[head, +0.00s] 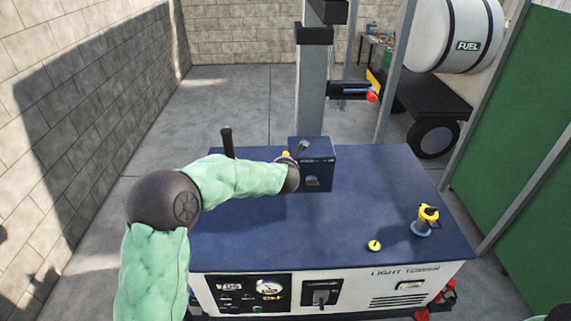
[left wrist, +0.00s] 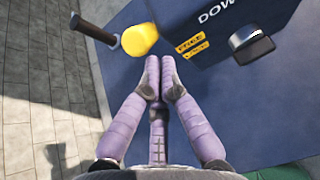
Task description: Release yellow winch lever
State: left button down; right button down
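The yellow winch lever (left wrist: 138,40) shows in the left wrist view as a rounded yellow knob, just left of and above my left fingertips. In the head view only a small yellow bit (head: 286,154) shows beside the blue winch box (head: 318,160). My left gripper (left wrist: 160,64) has its two purple fingers together with nothing between them. The tips look close to the knob but apart from it. In the head view my left wrist hides the fingers. My right gripper is not in view.
A black-gripped crank handle (left wrist: 92,28) stands left of the lever. A dark knob (left wrist: 252,47) sits on the box face. The blue machine top (head: 350,218) carries a yellow-handled fitting (head: 428,217) and a small yellow-green cap (head: 374,246). The mast (head: 311,90) rises behind the box.

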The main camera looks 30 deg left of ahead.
pick_arm(q)
jog(key=shift+w+r, duration=0.15)
jog(key=shift+r, duration=0.1)
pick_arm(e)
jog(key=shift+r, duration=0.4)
pick_arm(q)
jog(key=shift+a, duration=0.1)
